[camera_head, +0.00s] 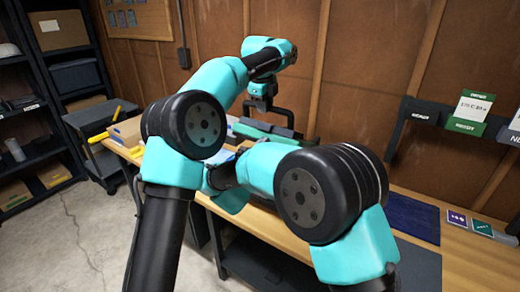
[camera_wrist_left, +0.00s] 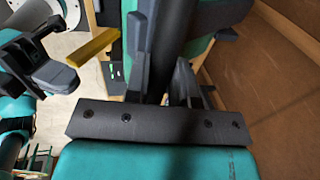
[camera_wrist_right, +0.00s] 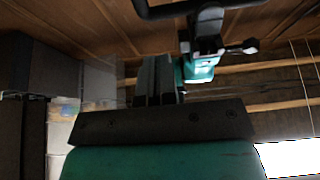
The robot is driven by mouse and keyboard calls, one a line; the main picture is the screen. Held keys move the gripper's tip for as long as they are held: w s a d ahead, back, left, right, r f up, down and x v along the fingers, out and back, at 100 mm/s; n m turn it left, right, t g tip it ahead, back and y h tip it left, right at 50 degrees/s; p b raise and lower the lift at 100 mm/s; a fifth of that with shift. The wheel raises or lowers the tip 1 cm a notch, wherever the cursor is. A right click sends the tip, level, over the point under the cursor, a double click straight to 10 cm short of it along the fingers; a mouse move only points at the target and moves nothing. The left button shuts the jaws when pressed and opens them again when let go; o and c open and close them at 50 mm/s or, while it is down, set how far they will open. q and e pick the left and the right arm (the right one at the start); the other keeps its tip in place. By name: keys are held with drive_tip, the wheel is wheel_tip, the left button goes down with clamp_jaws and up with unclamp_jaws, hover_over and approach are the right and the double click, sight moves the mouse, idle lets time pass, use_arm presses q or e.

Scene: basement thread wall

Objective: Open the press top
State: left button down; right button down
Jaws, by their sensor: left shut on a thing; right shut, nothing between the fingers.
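The press shows in the head view as a green top (camera_head: 262,130) on the bench, with a black bar handle (camera_head: 290,117) rising from it. My left gripper (camera_head: 262,104) reaches down over it from above. In the left wrist view, a dark bar (camera_wrist_left: 172,45) lies between its fingers, with green surfaces on both sides. My right gripper (camera_wrist_right: 155,80) is shut and empty in the right wrist view, below the handle (camera_wrist_right: 165,10) and my left gripper (camera_wrist_right: 202,45). In the head view, my right arm hides its own fingers and part of the press.
A dark blue mat (camera_head: 412,217) lies on the bench to the right, with small cards (camera_head: 470,222) beyond it. Shelves (camera_head: 65,75) stand far left.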

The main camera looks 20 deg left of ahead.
sight(284, 112)
use_arm(q)
drive_tip(key=shift+d+f, duration=0.25)
drive_tip(key=shift+d, duration=0.1)
use_arm(e)
drive_tip(key=x, duration=1)
drive_tip(key=shift+w+r, duration=0.1)
drive_tip(key=shift+w, duration=0.05)
use_arm(q)
drive_tip(key=shift+d, duration=0.15)
use_arm(e)
drive_tip(key=shift+w+d+r, duration=0.35)
drive_tip(key=shift+w+r, duration=0.25)
drive_tip(key=shift+r, duration=0.1)
drive_tip(key=shift+w+d+r, duration=0.2)
drive_tip(key=shift+w+r, duration=0.05)
drive_tip(key=shift+r, duration=0.05)
use_arm(q)
drive_tip(key=c, duration=1.1)
unclamp_jaws()
drive_tip(key=shift+o, duration=0.7)
drive_tip(key=shift+a+f, duration=0.1)
drive_tip(key=shift+a, duration=0.3)
drive_tip(key=shift+r, duration=0.2)
